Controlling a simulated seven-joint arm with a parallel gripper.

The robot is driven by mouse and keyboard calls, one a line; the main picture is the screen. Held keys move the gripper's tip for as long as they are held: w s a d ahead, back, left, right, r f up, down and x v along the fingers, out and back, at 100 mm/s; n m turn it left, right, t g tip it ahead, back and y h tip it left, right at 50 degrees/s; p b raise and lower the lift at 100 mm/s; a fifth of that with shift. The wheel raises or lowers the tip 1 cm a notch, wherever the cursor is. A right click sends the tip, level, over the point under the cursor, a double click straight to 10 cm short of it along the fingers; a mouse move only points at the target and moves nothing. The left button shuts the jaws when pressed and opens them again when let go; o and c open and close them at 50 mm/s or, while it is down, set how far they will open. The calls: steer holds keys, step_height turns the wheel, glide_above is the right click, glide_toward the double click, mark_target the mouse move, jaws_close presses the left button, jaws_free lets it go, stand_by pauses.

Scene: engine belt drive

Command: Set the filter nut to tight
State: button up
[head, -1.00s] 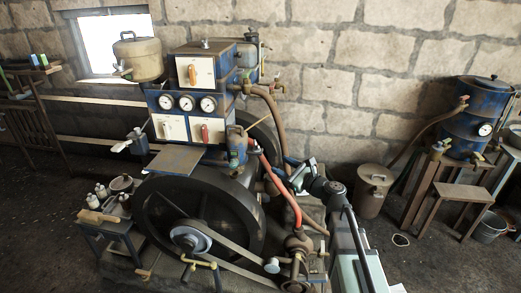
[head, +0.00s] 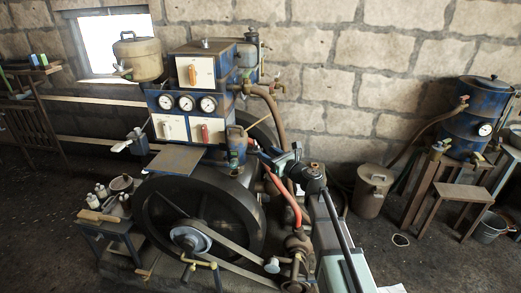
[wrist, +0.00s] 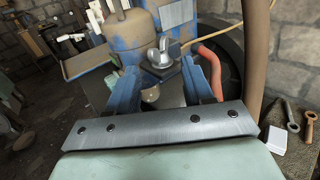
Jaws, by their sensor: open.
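A rounded silver metal piece, which looks like the filter nut (wrist: 162,56), sits on a dark block in the wrist view. It lies between and beyond the two blue fingers of my gripper (wrist: 166,72). The gripper is open, with a gap on both sides of the nut; I cannot tell whether either finger touches it. A small rounded glassy bowl (wrist: 151,95) shows below the nut. In the head view my gripper (head: 258,154) is beside the small blue canister (head: 237,141) on the engine's right side. The nut is too small to make out there.
A red hose (head: 284,200) runs close below my gripper, and a brown pipe (head: 273,107) rises behind it. The large dark flywheel (head: 203,225) with its belt is at lower left. A lidded can (head: 372,190) stands on the floor to the right.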

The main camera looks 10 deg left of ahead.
mark_target(257, 146)
steer(key=shift+x, duration=2.55)
steer(key=shift+c, duration=0.5)
jaws_close()
